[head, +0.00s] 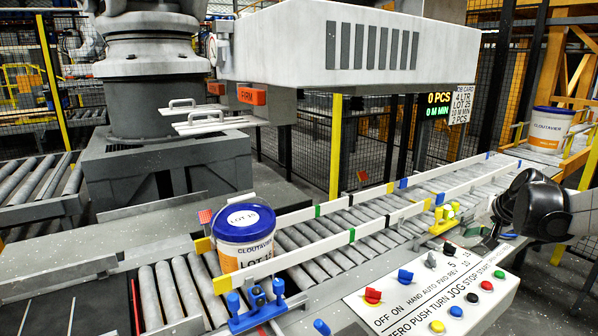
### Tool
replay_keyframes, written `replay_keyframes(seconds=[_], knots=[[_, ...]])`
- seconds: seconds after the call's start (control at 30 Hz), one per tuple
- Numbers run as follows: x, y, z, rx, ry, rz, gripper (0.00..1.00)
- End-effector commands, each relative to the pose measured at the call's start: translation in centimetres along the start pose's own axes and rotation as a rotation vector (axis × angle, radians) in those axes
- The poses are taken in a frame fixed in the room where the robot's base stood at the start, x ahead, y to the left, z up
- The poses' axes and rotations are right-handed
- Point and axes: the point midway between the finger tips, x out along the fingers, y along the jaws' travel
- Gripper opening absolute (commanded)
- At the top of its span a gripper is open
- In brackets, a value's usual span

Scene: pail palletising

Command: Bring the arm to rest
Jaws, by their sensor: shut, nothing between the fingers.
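My arm comes in from the right edge, with a white link and a black rounded joint. My gripper (486,246) is at the arm's end, small and dark, low over the near side of the conveyor by the control panel. It is shut and holds nothing. Its fingertips are partly hidden and hard to make out.
A control panel (430,297) with knobs and coloured buttons lies in front, below my gripper. White guide rails (345,237) edge the conveyor. Blue clamps (256,304) sit near the pail. A second pail (549,129) stands at the back right. A large machine head (350,45) hangs above.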

Motion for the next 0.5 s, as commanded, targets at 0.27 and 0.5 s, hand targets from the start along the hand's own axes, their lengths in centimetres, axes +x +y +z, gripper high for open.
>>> replay_keyframes(seconds=[0.27, 0.5], knots=[[-5.4, -6.9, 6.8, -0.104, -0.031, 0.025, 0.00], [-9.5, -10.7, 13.2, -0.194, -0.046, 0.048, 0.00]])
